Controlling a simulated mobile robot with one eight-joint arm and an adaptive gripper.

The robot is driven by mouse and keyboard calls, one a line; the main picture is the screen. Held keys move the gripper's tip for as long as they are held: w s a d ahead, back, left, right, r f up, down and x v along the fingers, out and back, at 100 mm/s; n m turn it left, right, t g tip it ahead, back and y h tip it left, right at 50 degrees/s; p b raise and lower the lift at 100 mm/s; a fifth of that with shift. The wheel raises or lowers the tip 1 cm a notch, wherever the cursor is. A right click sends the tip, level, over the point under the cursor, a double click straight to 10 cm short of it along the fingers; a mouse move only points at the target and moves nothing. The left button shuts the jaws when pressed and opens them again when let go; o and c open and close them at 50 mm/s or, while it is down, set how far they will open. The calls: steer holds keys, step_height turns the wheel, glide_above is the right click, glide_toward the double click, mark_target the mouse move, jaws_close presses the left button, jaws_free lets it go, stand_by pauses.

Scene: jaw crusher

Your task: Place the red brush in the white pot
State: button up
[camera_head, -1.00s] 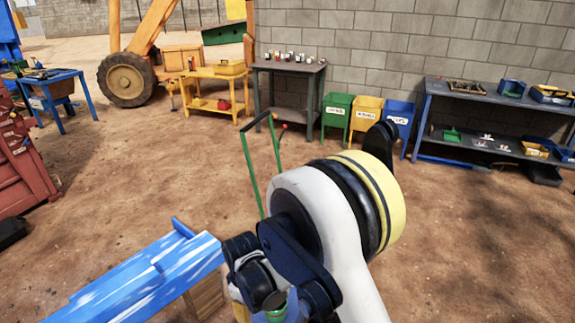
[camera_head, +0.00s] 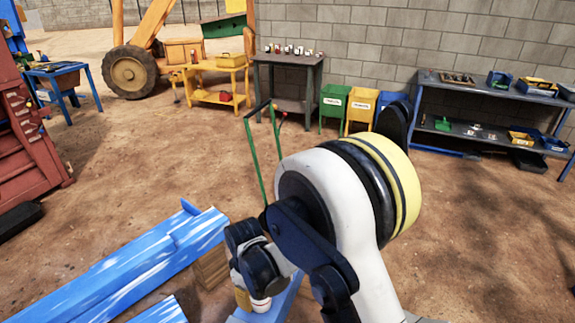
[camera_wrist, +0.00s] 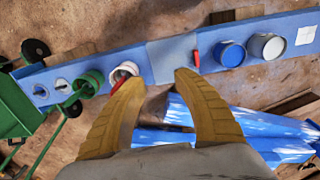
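My gripper (camera_wrist: 160,82) is open in the wrist view, its two ribbed yellow-brown fingers apart with nothing visible between them. Ahead of it is a blue bench top. A short red piece (camera_wrist: 196,58), perhaps the red brush, lies on the bench just beyond the right fingertip. To its right stands a white pot (camera_wrist: 266,46), beside a blue pot (camera_wrist: 230,54). Another white-rimmed container (camera_wrist: 125,70) is near the left fingertip, with a red stick (camera_wrist: 118,85) partly hidden by that finger. In the head view my arm hides the gripper.
A green pot (camera_wrist: 91,79) stands left on the blue bench (camera_wrist: 172,60). A green-framed cart (camera_wrist: 20,110) is at far left. Blue-and-white beams (camera_head: 130,265) lie lower left in the head view. Tables, bins and shelves (camera_head: 490,95) line the back wall; open dirt ground lies between.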

steer(key=w+d+r+m+t+y+b, duration=0.15)
steer(key=d+r+m+b, duration=0.3)
steer(key=d+r, duration=0.85)
steer(key=s+d+r+m+t+b, duration=0.2)
steer(key=s+d+m, duration=0.2)
steer(key=s+d, duration=0.2)
steer(key=s+d+r+m+t+h+b, duration=0.1)
steer(key=s+d+r+m+t+b, duration=0.1)
steer(key=s+d, duration=0.4)
steer(key=d+m+t+b, duration=0.1)
steer(key=d+m, duration=0.1)
steer(key=d, duration=0.2)
steer(key=shift+s+m, duration=0.3)
steer(key=shift+m, duration=0.05)
steer(key=shift+t+h, duration=0.25)
